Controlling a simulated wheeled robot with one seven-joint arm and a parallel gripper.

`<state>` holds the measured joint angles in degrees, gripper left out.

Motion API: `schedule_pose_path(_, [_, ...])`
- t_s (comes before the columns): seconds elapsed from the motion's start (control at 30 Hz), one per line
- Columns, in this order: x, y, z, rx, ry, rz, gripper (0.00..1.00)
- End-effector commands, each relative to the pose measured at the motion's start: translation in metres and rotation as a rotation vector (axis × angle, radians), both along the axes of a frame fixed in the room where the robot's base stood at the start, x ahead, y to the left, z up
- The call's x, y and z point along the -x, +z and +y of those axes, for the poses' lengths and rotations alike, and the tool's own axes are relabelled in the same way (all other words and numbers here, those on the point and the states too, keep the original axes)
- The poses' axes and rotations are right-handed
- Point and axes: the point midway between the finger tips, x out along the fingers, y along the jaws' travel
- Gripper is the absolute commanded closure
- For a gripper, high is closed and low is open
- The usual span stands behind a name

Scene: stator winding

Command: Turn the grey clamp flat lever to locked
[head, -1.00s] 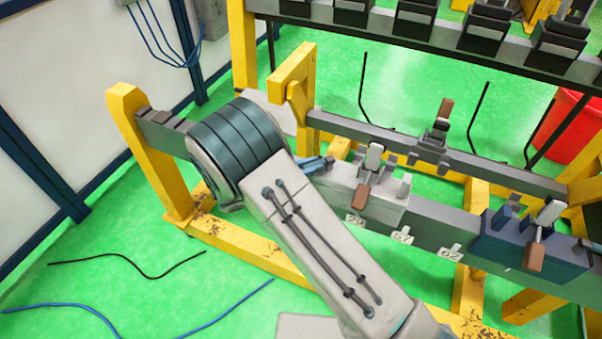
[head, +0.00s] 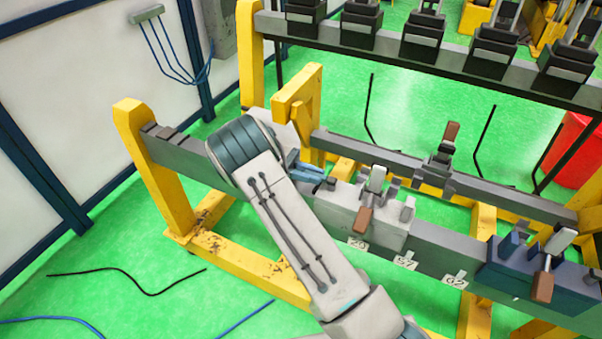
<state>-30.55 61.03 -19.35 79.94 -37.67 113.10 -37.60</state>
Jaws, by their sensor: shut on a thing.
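The grey clamp (head: 352,220) sits on the near grey rail, with an upright pale piece (head: 377,178) and a brown-ended handle (head: 363,220) hanging down its front. My gripper (head: 324,184) is at the clamp's left end. Its blue-grey fingers show beyond my wrist, with dark tips close together at a small part there. I take that part to be the flat lever, which is mostly hidden by the fingers. Its exact angle cannot be told.
A dark blue clamp (head: 545,268) with a brown-ended handle stands further right on the same rail. A second rail behind carries a dark clamp (head: 438,168). Yellow posts (head: 155,165) frame the left. A red bin (head: 574,150) stands at the right.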

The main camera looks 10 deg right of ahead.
Motion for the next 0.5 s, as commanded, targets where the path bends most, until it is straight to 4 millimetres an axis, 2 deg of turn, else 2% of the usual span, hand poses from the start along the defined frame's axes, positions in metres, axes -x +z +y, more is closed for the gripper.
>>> schedule_pose_path(0.1, [0.0015, -0.0005, -0.0068, 0.007, -0.046, 0.004, 1.00])
schedule_pose_path(0.5, [0.0028, -0.0008, -0.0075, 0.008, -0.079, 0.004, 1.00])
